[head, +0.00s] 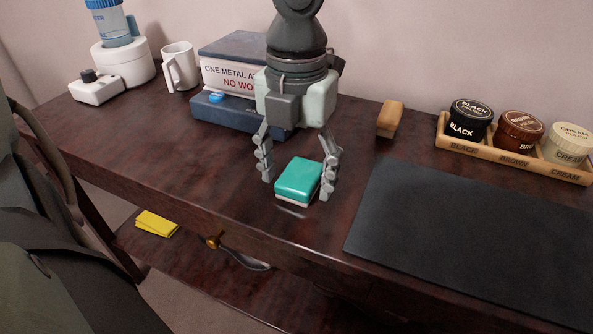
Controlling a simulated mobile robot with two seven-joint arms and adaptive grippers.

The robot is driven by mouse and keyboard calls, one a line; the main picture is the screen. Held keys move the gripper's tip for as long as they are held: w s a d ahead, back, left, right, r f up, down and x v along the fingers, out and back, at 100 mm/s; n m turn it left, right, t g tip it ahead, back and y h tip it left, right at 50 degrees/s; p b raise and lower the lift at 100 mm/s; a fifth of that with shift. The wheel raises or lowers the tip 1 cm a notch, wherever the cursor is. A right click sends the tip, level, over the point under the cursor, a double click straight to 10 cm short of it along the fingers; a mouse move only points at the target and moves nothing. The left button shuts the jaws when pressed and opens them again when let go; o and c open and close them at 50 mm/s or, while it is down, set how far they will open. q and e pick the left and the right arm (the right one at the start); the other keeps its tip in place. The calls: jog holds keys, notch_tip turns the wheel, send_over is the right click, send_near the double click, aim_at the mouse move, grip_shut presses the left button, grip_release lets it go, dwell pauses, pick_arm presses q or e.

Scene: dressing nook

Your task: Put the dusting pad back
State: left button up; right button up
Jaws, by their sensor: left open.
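A teal pad with a pale underside (299,179), which I take for the dusting pad, lies flat on the dark wooden table (130,150). My left gripper (296,188) reaches down over it, open, with one finger at each side of the pad. The right finger is close against the pad's right side; I cannot tell if it touches. A gap shows between the left finger and the pad. My right gripper is not in view.
A wooden-backed brush (390,118), a dark mat (470,235) and a rack (500,161) of lidded jars are right. A mug (180,67) stands left. A yellow cloth (156,223) lies on the lower shelf.

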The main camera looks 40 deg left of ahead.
aim_at(297, 179)
pick_arm(q)
jog(key=shift+w+r, duration=0.1)
jog(key=shift+r, duration=0.65)
notch_tip(297, 179, up, 11)
jog(key=p, duration=0.1)
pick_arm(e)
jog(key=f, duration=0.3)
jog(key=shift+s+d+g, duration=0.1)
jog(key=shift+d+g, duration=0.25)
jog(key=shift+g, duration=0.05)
pick_arm(q)
jog(key=shift+f, duration=0.15)
